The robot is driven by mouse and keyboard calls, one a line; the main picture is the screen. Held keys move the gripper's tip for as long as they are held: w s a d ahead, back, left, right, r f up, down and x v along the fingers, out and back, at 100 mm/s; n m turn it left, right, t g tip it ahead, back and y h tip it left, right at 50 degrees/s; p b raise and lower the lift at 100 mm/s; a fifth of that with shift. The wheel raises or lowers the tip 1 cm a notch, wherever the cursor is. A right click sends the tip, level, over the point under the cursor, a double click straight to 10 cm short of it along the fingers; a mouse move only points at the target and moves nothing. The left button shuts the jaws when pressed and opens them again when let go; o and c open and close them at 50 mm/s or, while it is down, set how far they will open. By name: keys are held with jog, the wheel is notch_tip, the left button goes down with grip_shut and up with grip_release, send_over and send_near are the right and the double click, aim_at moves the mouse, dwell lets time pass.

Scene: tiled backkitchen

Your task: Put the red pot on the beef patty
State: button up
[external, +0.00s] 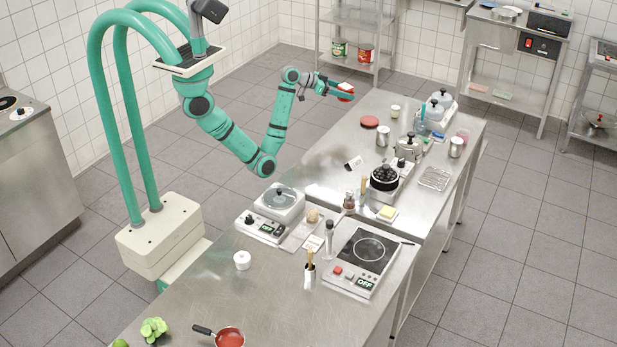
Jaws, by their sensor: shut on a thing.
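My gripper (340,91) is shut on a small red thing with a pale part, which I take for the red pot (347,88). It is held above the far left edge of the steel table; the fingers hide part of it. A flat, round, reddish-brown disc, which looks like the beef patty (370,121), lies on the table just below and to the right of my gripper. The pot and the patty are apart.
A black pot (384,177) stands mid-table, with metal canisters (382,136) and a lidded pot (408,148) near the patty. A red pan (230,338) with a dark handle lies at the front. Bare steel surrounds the patty's left side.

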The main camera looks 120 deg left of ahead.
jog(key=w+a+f, duration=0.2)
jog(key=a+f, duration=0.1)
jog(key=w+a+f, duration=0.3)
jog(key=a, duration=0.1)
jog(key=w+a+f, duration=0.2)
jog(key=a+f, duration=0.1)
jog(key=a, duration=0.1)
jog(key=shift+w+f, duration=0.15)
jog(key=shift+w, duration=0.05)
jog(key=shift+w+a+f, duration=0.15)
jog(key=shift+a+f, duration=0.1)
jog(key=shift+f, duration=1.65)
jog(key=shift+f, duration=0.1)
jog(key=o, duration=1.3)
jog(key=shift+f, duration=0.1)
